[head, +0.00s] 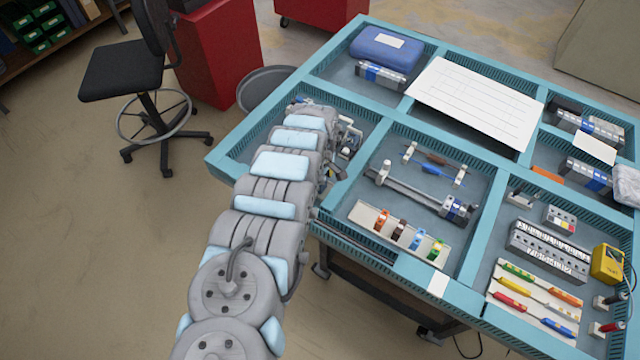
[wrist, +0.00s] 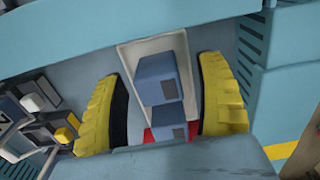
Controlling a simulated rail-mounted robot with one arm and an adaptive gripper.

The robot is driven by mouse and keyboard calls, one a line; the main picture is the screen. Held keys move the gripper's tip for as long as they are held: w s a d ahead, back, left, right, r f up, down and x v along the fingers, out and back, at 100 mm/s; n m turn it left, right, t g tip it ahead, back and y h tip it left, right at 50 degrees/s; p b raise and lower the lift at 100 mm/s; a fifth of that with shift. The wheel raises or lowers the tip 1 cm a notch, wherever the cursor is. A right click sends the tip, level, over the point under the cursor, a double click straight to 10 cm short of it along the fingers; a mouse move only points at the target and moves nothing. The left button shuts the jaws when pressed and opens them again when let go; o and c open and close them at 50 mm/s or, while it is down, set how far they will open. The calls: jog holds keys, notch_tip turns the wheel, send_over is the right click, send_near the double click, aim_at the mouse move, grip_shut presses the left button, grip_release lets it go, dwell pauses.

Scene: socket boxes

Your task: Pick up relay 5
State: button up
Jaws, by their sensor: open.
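In the wrist view, two blue-grey blocks that look like relays stand in a narrow white tray (wrist: 130,50). One is the upper relay (wrist: 158,78); the other is the lower relay (wrist: 165,118), closer to my wrist. No number is readable, so I cannot tell which is relay 5. My gripper (wrist: 162,68) is open, with its yellow ribbed fingers on either side of the tray and relays. A gap shows between the relays and each finger. A red piece shows partly behind the lower relay. In the head view, my arm hides most of this compartment.
Dark and grey modules (wrist: 45,120), one with a yellow part, stand left of the left finger. Teal divider walls (wrist: 220,14) bound the compartment. In the head view, the neighbouring compartment holds a rail tool (head: 420,193) and a rack of coloured pieces (head: 371,220).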

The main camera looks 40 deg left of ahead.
grip_shut()
